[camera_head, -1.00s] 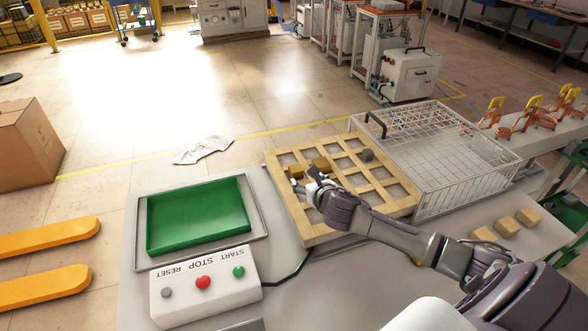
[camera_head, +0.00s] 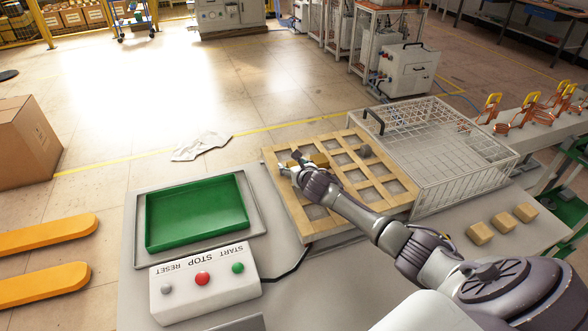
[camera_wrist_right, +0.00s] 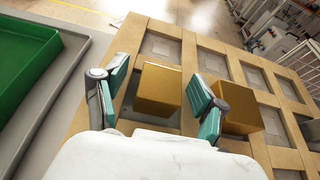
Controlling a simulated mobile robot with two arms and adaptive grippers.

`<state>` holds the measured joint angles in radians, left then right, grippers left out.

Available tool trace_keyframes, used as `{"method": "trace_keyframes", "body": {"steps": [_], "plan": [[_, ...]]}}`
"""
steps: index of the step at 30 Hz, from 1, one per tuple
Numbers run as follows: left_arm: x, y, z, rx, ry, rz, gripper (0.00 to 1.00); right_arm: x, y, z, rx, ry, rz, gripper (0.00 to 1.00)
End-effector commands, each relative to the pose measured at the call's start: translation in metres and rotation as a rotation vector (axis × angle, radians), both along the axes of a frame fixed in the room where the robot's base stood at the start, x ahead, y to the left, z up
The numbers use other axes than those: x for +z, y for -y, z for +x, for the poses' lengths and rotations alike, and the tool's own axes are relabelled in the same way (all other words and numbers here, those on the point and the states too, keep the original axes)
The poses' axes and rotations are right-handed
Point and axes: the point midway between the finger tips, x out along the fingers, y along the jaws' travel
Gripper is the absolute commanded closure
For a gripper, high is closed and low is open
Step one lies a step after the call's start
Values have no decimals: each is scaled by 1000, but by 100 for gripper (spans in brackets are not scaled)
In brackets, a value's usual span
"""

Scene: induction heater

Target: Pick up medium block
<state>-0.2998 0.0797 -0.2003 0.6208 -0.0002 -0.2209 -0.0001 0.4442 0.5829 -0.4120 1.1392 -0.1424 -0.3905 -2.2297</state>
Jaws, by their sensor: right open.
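Two gold blocks sit in the wooden grid tray (camera_head: 290,213). In the right wrist view one gold block (camera_wrist_right: 158,88) stands between the fingers of my right gripper (camera_wrist_right: 159,80). These are open and spread on either side of it, with gaps. A second gold block (camera_wrist_right: 240,108) stands just right of the right finger, partly covered by it. In the head view my right gripper (camera_head: 293,165) is over the tray's left part and hides most of the blocks; one gold block (camera_head: 320,160) shows beside it. I cannot tell for sure which is the medium one. My left gripper is not in view.
A dark grey block (camera_head: 365,151) sits farther right in the tray. A wire basket (camera_head: 455,180) stands right of it, a green tray (camera_head: 197,214) and a button box (camera_head: 205,284) left. Three tan blocks (camera_head: 503,224) lie at the table's right.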

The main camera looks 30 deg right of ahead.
Motion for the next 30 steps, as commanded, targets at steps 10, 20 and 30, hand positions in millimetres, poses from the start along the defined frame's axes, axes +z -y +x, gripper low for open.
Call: {"method": "trace_keyframes", "body": {"steps": [10,20,30], "plan": [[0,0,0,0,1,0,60,0,0,0,0,0,-1,51],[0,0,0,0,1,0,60,0,0,0,-1,-1,-1,100],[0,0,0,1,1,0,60,3,1,1,0,4,-2,100]]}}
